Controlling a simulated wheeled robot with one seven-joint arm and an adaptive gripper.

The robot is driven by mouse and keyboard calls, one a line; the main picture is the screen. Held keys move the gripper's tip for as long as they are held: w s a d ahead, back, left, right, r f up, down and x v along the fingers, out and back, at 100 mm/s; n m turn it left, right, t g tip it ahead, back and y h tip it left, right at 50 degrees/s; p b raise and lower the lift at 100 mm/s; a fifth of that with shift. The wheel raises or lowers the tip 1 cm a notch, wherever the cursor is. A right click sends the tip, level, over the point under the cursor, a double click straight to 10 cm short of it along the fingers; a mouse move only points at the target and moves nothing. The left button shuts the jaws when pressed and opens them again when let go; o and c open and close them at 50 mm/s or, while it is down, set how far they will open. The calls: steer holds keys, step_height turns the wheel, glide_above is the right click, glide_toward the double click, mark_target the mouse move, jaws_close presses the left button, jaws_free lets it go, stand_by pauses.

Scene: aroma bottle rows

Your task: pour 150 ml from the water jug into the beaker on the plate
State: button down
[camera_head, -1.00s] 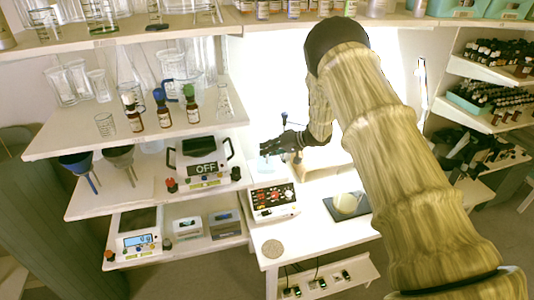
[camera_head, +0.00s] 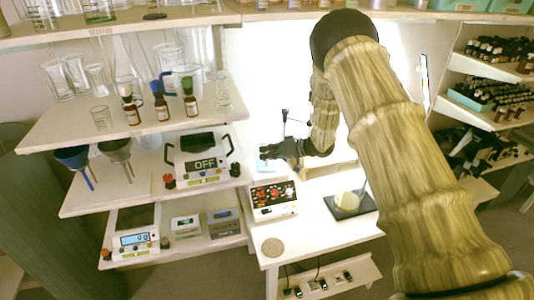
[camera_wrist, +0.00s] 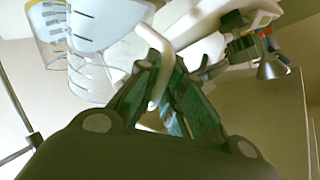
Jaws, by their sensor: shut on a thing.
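My gripper (camera_head: 272,151) shows small and dark above the bright bench at the centre of the head view. In the wrist view my gripper (camera_wrist: 163,72) is shut on the white curved handle of a clear jug (camera_wrist: 92,60) with dark graduation marks. The jug is partly cut off at the upper left, and its water level cannot be made out. In the head view only a pale blue patch shows below the gripper. A dark square plate (camera_head: 366,207) lies on the bench to the right, bearing a cream rounded vessel (camera_head: 347,201), perhaps the beaker.
A control box (camera_head: 273,197) with red knobs stands at the bench's left. Shelves on the left hold glassware, dropper bottles (camera_head: 161,103), a hotplate (camera_head: 203,164) reading OFF and a scale (camera_head: 136,241). Bottle shelves (camera_head: 492,72) stand right. Bare bench lies in front of the plate.

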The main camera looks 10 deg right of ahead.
steer(key=shift+s+f, duration=0.1)
steer(key=shift+f, duration=0.1)
steer(key=shift+f, duration=0.1)
steer(key=shift+s+a+f+n+t+b, duration=0.15)
steer(key=shift+s+f+n+t+b, duration=0.3)
steer(key=shift+b, duration=0.4)
steer(key=s+a+f+n+t+b, duration=0.1)
steer(key=s+f+n+t+b, duration=0.2)
steer(key=b, duration=0.6)
steer(key=shift+s+f+y+b, duration=0.4)
steer(key=shift+s+f, duration=0.25)
steer(key=shift+f, duration=0.75)
